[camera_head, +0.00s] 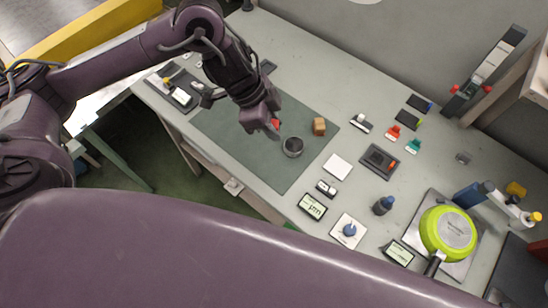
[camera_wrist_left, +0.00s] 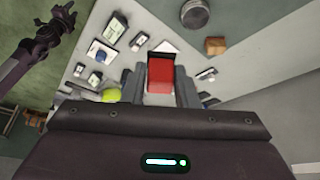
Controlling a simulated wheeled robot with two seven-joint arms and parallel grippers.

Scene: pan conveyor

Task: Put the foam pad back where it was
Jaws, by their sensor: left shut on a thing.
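My left gripper (camera_head: 270,124) is shut on a small red block that I take for the foam pad (camera_wrist_left: 161,75). In the left wrist view the block sits between the fingers, with a dark face at its far end. In the head view only a bit of red (camera_head: 276,123) shows at the fingertips. The gripper (camera_wrist_left: 160,88) is over the dark green mat (camera_head: 231,130), left of a dark round can (camera_head: 292,146) and apart from it. I cannot tell its exact height.
A tan block (camera_head: 319,127) stands right of the can. A dark tray (camera_head: 171,89) is at the left. The mat's lower part is clear.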

